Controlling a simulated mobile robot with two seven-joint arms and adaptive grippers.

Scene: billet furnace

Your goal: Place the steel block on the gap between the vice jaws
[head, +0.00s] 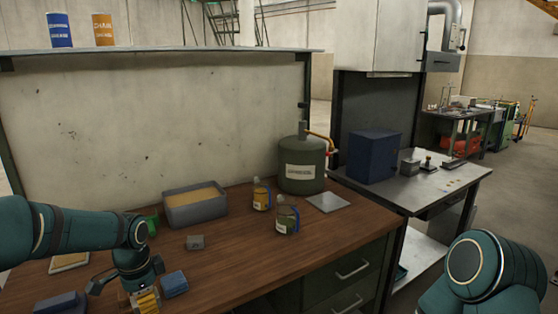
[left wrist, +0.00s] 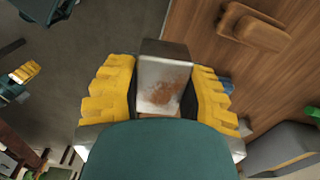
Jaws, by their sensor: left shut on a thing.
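My left gripper (head: 146,299) is at the bottom left of the head view, over the front of the wooden bench. In the left wrist view its yellow padded fingers are shut on the steel block (left wrist: 164,80), a grey block with a rusty brown patch on its face. The block is hidden in the head view. I cannot clearly make out the vice or its jaws; blue pieces (head: 174,284) (head: 62,303) lie on both sides of the gripper. What looks like my right gripper (left wrist: 24,72) shows small at the left of the wrist view, its opening unclear.
The wooden bench (head: 240,250) carries a grey bin (head: 195,207), a small grey block (head: 196,242), two labelled jars (head: 261,197) (head: 287,219), a green tank (head: 302,166) and a flat plate (head: 327,202). A metal table (head: 440,187) stands to the right. The bench front right of the gripper is clear.

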